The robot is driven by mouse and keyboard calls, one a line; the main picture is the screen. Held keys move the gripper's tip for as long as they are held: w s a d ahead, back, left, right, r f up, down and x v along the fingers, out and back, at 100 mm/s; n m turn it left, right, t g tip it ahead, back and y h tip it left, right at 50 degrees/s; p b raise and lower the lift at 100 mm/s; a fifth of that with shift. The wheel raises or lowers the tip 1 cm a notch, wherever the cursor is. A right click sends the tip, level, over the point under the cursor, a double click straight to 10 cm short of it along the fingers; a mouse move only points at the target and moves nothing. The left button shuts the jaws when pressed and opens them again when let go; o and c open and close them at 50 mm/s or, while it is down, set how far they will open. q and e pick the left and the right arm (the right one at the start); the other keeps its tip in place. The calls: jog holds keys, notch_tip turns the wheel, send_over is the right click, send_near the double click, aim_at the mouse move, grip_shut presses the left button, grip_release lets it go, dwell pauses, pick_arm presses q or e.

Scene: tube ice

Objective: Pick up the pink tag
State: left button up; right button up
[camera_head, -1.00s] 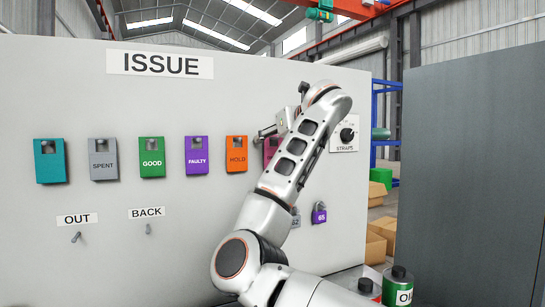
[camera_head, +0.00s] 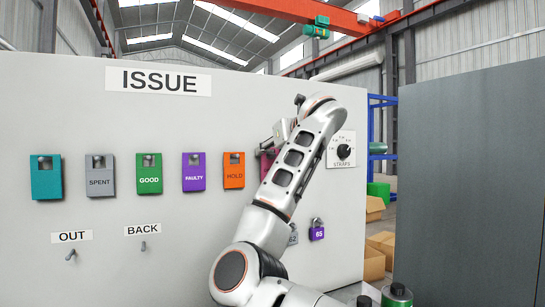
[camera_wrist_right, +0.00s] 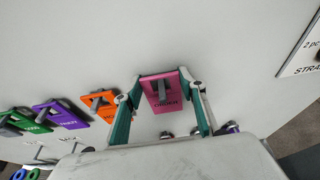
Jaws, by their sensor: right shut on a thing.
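The pink tag (camera_wrist_right: 163,100) shows in the right wrist view between the two fingers of my right gripper (camera_wrist_right: 161,77), which is shut on it. Dark lettering runs along its lower edge, and a grey peg shows at its face. In the head view only a strip of the pink tag (camera_head: 265,165) shows at the right end of the tag row; my arm hides the rest. My right gripper (camera_head: 272,145) is at the panel there, its fingers mostly hidden. I cannot tell whether the tag is off the panel. My left gripper is not in view.
Teal (camera_head: 46,178), grey SPENT (camera_head: 101,181), green GOOD (camera_head: 149,180), purple FAULTY (camera_head: 194,178) and orange HOLD (camera_head: 234,178) tags hang left of it. A purple padlock (camera_head: 317,233) hangs below, and the STRAPS dial (camera_head: 343,152) is right. OUT and BACK pegs sit lower left.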

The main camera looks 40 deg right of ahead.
jog(key=s+a+p, duration=0.1)
jog(key=s+a, duration=0.1)
jog(key=s, duration=0.6)
jog(key=s+a+p, duration=0.2)
jog(key=s+a, duration=0.1)
jog(key=s, duration=0.6)
jog(key=shift+s+a, duration=0.15)
jog(key=shift+a, duration=0.05)
jog(key=shift+r, duration=0.15)
